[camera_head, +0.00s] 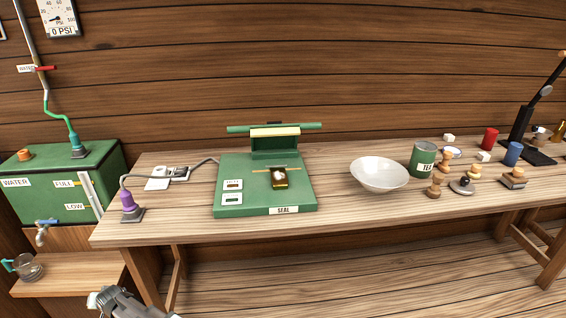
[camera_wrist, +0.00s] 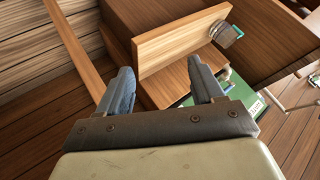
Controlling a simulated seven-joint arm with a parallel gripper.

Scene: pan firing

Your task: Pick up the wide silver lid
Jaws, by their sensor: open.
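A silver disc with a dark knob (camera_head: 462,186), which looks like the lid, lies near the front edge at the right of the table in the head view. Part of my arm end shows at the bottom left of the head view, below the table front and far from the disc. The wrist view shows no lid.
Several wooden stampers and a green tea tin (camera_head: 423,158) crowd around the disc. A white bowl (camera_head: 379,174) and a green sealing machine (camera_head: 265,180) stand further left. A red cup (camera_head: 489,139), a blue cup (camera_head: 512,154) and a black stand (camera_head: 522,125) are at the right.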

